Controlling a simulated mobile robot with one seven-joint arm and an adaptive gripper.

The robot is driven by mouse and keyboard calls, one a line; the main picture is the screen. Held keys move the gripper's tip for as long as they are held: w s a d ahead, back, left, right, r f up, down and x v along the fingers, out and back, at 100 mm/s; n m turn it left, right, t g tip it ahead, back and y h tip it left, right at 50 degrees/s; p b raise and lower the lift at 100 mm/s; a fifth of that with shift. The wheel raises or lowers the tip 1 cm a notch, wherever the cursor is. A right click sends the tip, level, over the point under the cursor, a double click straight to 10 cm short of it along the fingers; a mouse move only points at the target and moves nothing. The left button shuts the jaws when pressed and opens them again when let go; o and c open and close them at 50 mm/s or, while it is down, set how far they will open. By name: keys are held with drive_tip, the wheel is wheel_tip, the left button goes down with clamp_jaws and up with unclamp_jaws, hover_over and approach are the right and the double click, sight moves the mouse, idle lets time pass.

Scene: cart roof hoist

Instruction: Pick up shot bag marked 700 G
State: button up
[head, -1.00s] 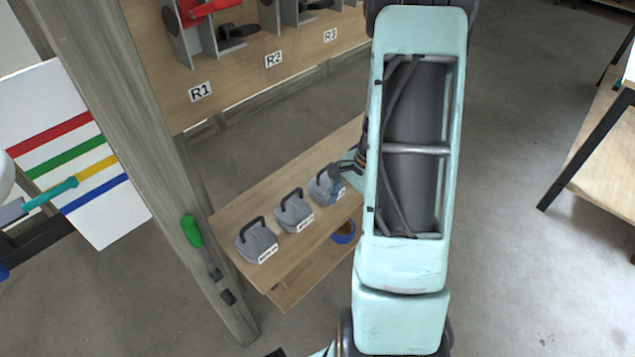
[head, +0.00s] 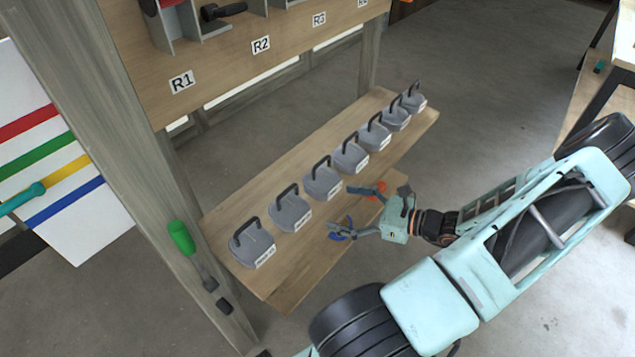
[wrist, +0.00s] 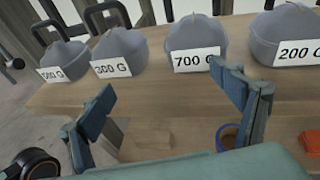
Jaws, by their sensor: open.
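The shot bag marked 700 G (wrist: 197,45) is a grey rounded block with a white label, third from the left in the wrist view. By order, it appears to be the third bag (head: 322,181) from the left in the head view, standing upright with a dark handle on top. My gripper (head: 352,212) is open and empty in front of the row, apart from the bags. The bag's handle is cut off there.
Similar bags stand beside it, including 300 G (wrist: 115,52) and 200 G (wrist: 285,38), on a wooden shelf (head: 225,215). A blue ring (head: 340,230) and an orange item (head: 368,190) lie lower. A post (head: 150,170) stands left; a labelled upper rack (head: 225,60) hangs behind.

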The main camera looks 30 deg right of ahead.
sight(322, 175)
drive_tip(key=d+m+t, duration=0.1)
drive_tip(key=d+t+h+b, duration=0.1)
drive_tip(key=d+r+m+t+h, duration=0.1)
drive_tip(key=shift+w+d+m+t, duration=0.15)
drive_tip(key=shift+w+m+t, duration=0.15)
drive_tip(key=shift+w+t, duration=0.1)
drive_tip(key=x, duration=0.1)
drive_tip(key=b+x, duration=0.1)
drive_tip(key=x, duration=0.1)
drive_tip(key=b+x, duration=0.1)
drive_tip(key=shift+w+r, duration=0.2)
drive_tip(key=shift+r, duration=0.05)
drive_tip(key=shift+t, duration=0.3)
drive_tip(key=shift+b+x, duration=1.2)
drive_tip(key=shift+x, duration=1.95)
drive_tip(key=shift+d+r, duration=0.15)
drive_tip(key=shift+r, duration=0.05)
drive_tip(key=shift+c, duration=0.6)
drive_tip(key=c, duration=1.8)
drive_tip(key=shift+r, duration=0.1)
drive_tip(key=shift+c, duration=0.2)
